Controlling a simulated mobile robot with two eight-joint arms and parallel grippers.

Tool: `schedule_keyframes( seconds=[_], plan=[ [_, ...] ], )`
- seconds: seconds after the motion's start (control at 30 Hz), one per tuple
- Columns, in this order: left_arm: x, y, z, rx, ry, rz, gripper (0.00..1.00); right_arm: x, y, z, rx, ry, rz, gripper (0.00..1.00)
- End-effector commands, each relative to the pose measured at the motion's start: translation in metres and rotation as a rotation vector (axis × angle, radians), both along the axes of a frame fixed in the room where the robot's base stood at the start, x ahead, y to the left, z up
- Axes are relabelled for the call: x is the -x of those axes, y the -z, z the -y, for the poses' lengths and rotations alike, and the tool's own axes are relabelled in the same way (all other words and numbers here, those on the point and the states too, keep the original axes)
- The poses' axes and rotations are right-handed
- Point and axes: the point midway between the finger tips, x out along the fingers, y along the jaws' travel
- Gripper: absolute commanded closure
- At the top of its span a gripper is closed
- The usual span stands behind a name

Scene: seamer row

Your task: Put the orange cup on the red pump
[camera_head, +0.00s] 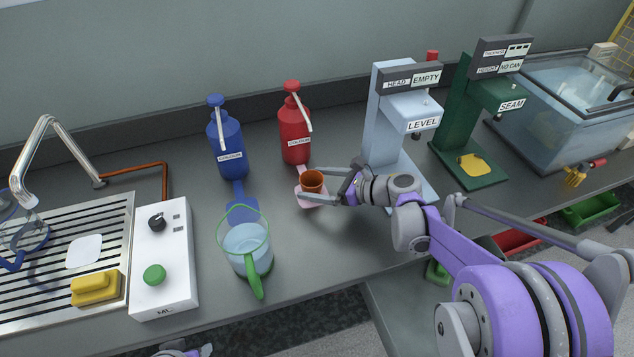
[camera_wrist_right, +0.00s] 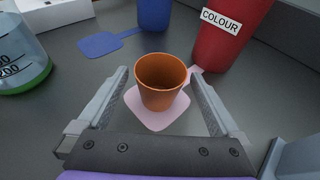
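The orange cup (camera_head: 312,182) stands upright on the pink pad (camera_head: 309,200) in front of the red pump (camera_head: 294,135). The pad joins the pump's foot by a narrow strip. My right gripper (camera_head: 329,187) is open, its fingers on either side of the cup. In the right wrist view the cup (camera_wrist_right: 160,82) sits between the fingertips with a gap on each side, its base on the pink pad (camera_wrist_right: 158,114). The red pump (camera_wrist_right: 230,35) stands behind it. A small part of what seems my left gripper (camera_head: 184,350) shows at the bottom edge; its fingers are unclear.
The blue pump (camera_head: 227,145) with its blue pad stands left. A green-handled jug (camera_head: 247,245) stands front left of the cup. The LEVEL machine (camera_head: 390,130) stands close to the right, with the green SEAM machine (camera_head: 480,110) beyond. Grey counter is free between jug and right arm.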

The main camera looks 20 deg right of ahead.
Motion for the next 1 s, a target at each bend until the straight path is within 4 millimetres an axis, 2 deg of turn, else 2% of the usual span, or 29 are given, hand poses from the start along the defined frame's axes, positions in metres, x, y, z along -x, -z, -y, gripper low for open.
schedule_keyframes(
  seconds=[0.27,0.7,1.0],
  plan=[
    [0.0,-0.004,0.0,0.0,0.0,0.001,0.5,0.002,-0.006,0.002,0.0,0.002,0.001,0.0],
    [0.0,-0.015,0.0,0.0,0.0,0.005,0.5,0.057,-0.035,0.063,0.001,0.005,0.0,0.0],
    [0.0,-0.018,0.0,0.0,0.0,0.006,0.5,0.076,-0.045,0.082,0.0,0.001,0.0,0.0]
  ],
)
